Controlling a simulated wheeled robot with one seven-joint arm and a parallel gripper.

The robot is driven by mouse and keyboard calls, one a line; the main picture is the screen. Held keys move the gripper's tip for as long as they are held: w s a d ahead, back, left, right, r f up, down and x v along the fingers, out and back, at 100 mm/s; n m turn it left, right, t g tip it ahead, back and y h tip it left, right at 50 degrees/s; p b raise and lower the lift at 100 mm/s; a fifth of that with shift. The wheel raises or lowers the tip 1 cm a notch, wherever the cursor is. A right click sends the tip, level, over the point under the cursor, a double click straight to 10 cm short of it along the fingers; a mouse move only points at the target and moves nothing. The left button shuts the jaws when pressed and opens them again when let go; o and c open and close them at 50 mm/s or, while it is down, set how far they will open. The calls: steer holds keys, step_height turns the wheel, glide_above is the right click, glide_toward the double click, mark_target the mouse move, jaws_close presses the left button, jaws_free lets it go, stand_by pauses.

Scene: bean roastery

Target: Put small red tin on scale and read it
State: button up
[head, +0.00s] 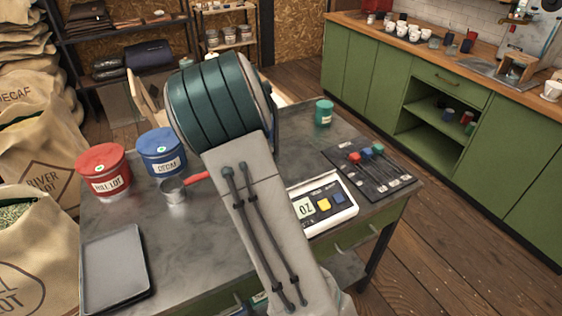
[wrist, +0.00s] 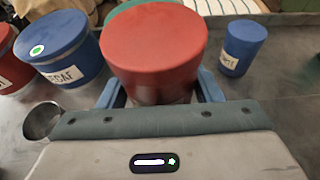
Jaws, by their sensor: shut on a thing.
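In the wrist view a small red tin (wrist: 153,50) stands upright between the two blue fingers of my gripper (wrist: 160,92), which is shut on it. In the head view my arm hides both the gripper and this tin. The white scale (head: 323,205) sits at the table's front right, partly behind my arm. The scale is not in the wrist view.
On the grey table (head: 120,215) stand a large red tin (head: 104,170), a blue decaf tin (head: 162,152), a red-handled scoop (head: 174,190), a dark tray (head: 115,268), a small green tin (head: 324,113) and a black panel (head: 370,172). A small blue tin (wrist: 243,47) stands right of the held tin.

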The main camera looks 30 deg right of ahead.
steer(key=shift+n+y, duration=0.4)
steer(key=shift+y, duration=0.1)
steer(key=s+d+r, duration=0.1)
steer(key=d, duration=0.3)
steer(key=s+d+r, duration=0.1)
steer(key=s+d, duration=0.1)
steer(key=d, duration=0.2)
steer(key=s+d+r+p, duration=0.1)
steer(key=d+r, duration=0.1)
steer(key=d, duration=0.1)
steer(key=shift+s+d+r, duration=0.1)
steer(key=shift+s+d, duration=0.2)
steer(key=shift+d, duration=0.1)
steer(key=s+d+r+n+y, duration=0.1)
steer(key=s+d+r, duration=0.5)
steer(key=s+d, duration=0.35)
steer(key=w+a+f, duration=0.1)
steer(key=a+f, duration=0.1)
steer(key=a, duration=0.1)
steer(key=w+a+f, duration=0.1)
steer(key=a+f, duration=0.1)
steer(key=a, duration=0.2)
steer(key=w+a+f, duration=0.2)
steer(key=a+f, duration=0.1)
steer(key=a, duration=0.1)
steer(key=shift+a, duration=0.1)
steer(key=shift+f, duration=1.95)
steer(key=shift+f, duration=0.15)
steer(key=o, duration=1)
steer(key=shift+o, duration=0.2)
